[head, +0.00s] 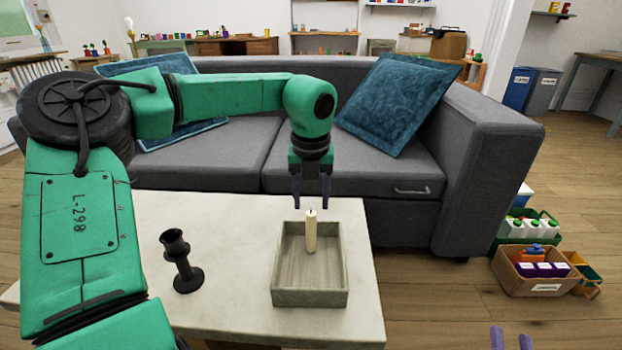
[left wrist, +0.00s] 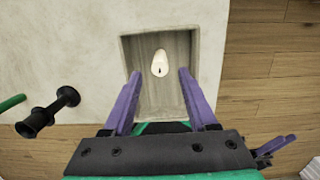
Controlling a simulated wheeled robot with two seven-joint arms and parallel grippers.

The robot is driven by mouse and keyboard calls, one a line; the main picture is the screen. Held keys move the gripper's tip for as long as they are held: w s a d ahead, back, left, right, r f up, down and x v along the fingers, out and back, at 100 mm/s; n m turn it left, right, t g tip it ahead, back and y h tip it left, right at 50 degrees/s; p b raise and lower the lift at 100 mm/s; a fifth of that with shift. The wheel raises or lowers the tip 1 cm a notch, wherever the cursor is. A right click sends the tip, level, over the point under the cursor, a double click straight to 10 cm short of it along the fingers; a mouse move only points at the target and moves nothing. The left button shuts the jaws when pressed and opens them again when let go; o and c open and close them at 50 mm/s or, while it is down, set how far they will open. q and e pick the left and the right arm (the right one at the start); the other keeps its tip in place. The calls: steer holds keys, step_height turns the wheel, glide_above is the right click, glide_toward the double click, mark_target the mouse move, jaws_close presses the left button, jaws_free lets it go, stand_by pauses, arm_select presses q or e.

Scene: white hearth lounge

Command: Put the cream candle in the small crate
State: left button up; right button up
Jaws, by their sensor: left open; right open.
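The cream candle (head: 311,232) stands upright inside the small crate (head: 310,298), a shallow grey wooden box on the pale table. In the left wrist view the candle (left wrist: 160,63) shows from above within the crate (left wrist: 206,70), apart from its walls. My left gripper (head: 312,204) is open and empty, above the crate near the candle's top. In the left wrist view its purple fingers (left wrist: 157,73) are spread, with the candle just beyond their tips, not gripped. My right gripper (head: 510,338) shows only as purple fingertips at the bottom right edge, open; nothing is seen between them.
A black candle holder (head: 180,262) stands on the table (head: 235,225) left of the crate. A grey sofa (head: 220,160) with blue cushions is behind the table.

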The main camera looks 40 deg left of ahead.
arm_select(q)
steer(key=r, duration=0.2)
steer(key=r+p, duration=0.1)
steer(key=r, duration=0.1)
steer(key=shift+s+d+r, duration=0.1)
steer(key=shift+s+d, duration=0.05)
steer(key=shift+s, duration=0.05)
arm_select(e)
steer(key=s+f+g, duration=0.2)
steer(key=s+f, duration=0.2)
steer(key=f, duration=0.4)
steer(key=s+a+f+g+h, duration=0.1)
steer(key=s+f+g, duration=0.2)
steer(key=f, duration=0.5)
steer(key=shift+s+f+m+g, duration=0.3)
steer(key=shift+s+m, duration=0.1)
steer(key=shift+s, duration=0.35)
